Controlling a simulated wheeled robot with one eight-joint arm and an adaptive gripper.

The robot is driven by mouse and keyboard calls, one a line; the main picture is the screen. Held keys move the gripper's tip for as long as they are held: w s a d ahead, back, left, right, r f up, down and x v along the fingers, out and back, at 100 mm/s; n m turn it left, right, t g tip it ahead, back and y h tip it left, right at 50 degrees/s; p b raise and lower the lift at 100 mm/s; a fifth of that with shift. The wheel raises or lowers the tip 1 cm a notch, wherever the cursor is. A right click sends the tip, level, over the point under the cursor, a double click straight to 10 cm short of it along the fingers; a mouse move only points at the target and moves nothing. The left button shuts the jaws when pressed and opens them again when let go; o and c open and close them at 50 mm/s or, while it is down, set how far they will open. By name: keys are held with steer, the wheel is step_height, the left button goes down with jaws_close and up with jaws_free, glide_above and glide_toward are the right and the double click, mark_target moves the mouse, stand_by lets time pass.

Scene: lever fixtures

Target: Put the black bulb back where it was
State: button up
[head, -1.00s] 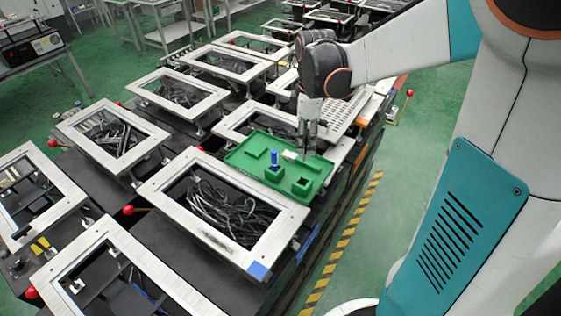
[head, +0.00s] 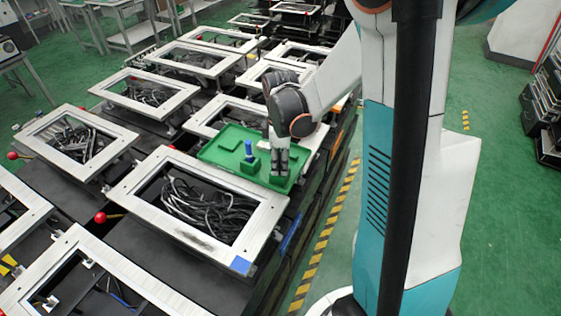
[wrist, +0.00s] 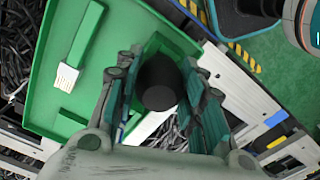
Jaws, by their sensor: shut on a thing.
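The black bulb (wrist: 160,84) shows as a dark round end in the wrist view, held between the two fingers of my gripper (wrist: 159,92). In the head view my gripper (head: 279,172) points down at the front right corner of the green tray (head: 212,158), over a green socket block. Part of that block (wrist: 168,42) shows around the bulb in the wrist view; whether the bulb is inside its hole I cannot tell. The fingers hide the bulb in the head view. A blue bulb (head: 249,148) stands upright in another green block (head: 249,166).
A white-framed bin of black cables (head: 200,210) lies in front of the tray, with more frames behind and left. A small white piece (wrist: 66,77) lies at a green bar in the tray. Open green floor lies right of the striped line (head: 325,235).

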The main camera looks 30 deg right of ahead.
steer(key=o, duration=0.7)
steer(key=shift+o, duration=0.2)
steer(key=shift+r, duration=0.15)
step_height(320, 180, up, 12)
steer(key=p, duration=0.2)
steer(key=shift+p, duration=0.4)
